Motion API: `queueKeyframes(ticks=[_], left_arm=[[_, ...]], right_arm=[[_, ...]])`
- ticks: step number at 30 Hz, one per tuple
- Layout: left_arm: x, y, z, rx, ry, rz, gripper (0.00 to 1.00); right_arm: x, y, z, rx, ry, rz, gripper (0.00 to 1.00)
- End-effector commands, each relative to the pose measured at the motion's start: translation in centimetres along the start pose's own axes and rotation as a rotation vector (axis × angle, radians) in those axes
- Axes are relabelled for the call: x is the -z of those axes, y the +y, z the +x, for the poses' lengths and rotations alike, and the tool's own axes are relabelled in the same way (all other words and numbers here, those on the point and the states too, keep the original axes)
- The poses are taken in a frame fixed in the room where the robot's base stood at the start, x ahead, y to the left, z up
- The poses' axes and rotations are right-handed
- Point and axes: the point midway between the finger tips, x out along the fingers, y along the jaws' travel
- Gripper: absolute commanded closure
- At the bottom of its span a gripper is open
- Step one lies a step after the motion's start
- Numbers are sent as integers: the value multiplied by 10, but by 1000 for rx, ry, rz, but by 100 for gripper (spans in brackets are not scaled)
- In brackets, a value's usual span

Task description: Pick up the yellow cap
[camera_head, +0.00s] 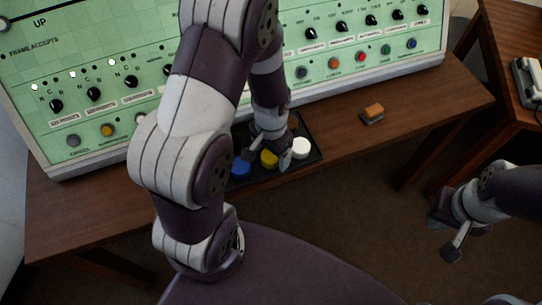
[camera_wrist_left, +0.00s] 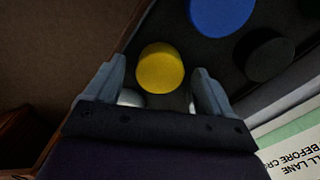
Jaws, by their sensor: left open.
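The yellow cap (camera_head: 269,158) lies in a dark tray (camera_head: 314,155) on the wooden table, between a blue cap (camera_head: 240,168) and a white cap (camera_head: 300,148). My left gripper (camera_head: 272,150) is right above the yellow cap and partly covers it. In the left wrist view the yellow cap (camera_wrist_left: 160,67) sits ahead of and between the open fingers of the left gripper (camera_wrist_left: 158,80), with nothing gripped. The white cap (camera_wrist_left: 130,98) shows partly behind the gripper there. My right gripper (camera_head: 450,236) hangs at the right, off the table; its jaw state is unclear.
A green control panel (camera_head: 200,75) with knobs and coloured buttons stands behind the tray. The blue cap (camera_wrist_left: 221,12) and a black cap (camera_wrist_left: 264,55) are near the yellow one. An orange-topped block (camera_head: 373,113) lies right of the tray, with bare table (camera_head: 430,95) beyond.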

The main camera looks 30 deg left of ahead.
Motion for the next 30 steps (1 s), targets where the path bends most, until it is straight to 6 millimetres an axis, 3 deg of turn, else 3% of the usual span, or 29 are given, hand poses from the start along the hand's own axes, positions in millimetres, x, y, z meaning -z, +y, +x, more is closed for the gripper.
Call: queueKeyframes(ticks=[5,9,10,20,23,29,30], left_arm=[[0,0,0,0,0,0,20],[0,0,0,0,0,0,66],[0,0,0,0,0,0,73],[0,0,-3,0,0,0,73],[0,0,-12,0,0,0,73],[1,0,-47,1,3,1,73],[8,8,-49,1,3,7,73]], right_arm=[[0,0,0,0,0,0,100],[0,0,0,0,0,0,100],[0,0,0,0,0,0,100],[0,0,-1,0,0,0,100],[0,0,-4,0,0,0,100],[1,0,-11,0,0,0,100],[1,0,-10,0,0,0,100]])
